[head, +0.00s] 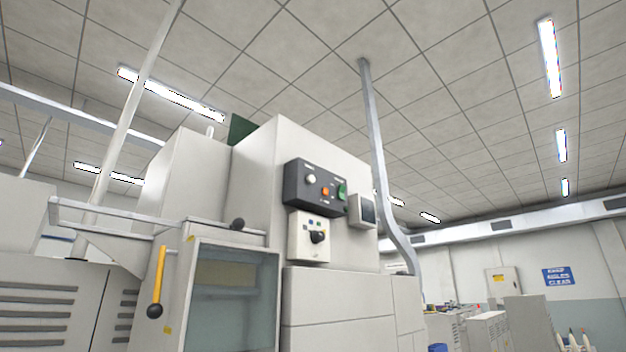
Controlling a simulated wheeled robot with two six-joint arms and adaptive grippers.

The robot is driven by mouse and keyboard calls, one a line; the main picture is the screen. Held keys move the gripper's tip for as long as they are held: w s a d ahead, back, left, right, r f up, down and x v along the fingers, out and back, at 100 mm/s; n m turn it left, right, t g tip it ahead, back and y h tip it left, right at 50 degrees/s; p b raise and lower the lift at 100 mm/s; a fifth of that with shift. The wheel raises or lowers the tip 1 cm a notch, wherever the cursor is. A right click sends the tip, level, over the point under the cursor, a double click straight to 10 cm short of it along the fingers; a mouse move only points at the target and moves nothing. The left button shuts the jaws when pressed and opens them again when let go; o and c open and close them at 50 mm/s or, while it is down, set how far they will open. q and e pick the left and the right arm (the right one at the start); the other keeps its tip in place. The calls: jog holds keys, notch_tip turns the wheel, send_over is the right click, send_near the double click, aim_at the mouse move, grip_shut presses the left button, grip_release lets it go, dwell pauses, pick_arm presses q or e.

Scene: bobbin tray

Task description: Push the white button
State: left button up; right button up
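The white button (310,179) is a small round knob at the upper left of a dark control box (314,203). The box is fixed to the front of a tall pale machine (262,180). An orange button (325,191) sits to the right of the white one and a little lower, and a green one (342,190) is at the box's right edge. Whether the white button is pressed in cannot be told at this size. Neither of my grippers shows in the head view.
Below the dark box is a pale box (299,248) with a black knob. A small grey screen (363,209) is to the right. A windowed door with a yellow handle (157,276) stands at lower left. A grey pipe (376,150) rises beside the machine.

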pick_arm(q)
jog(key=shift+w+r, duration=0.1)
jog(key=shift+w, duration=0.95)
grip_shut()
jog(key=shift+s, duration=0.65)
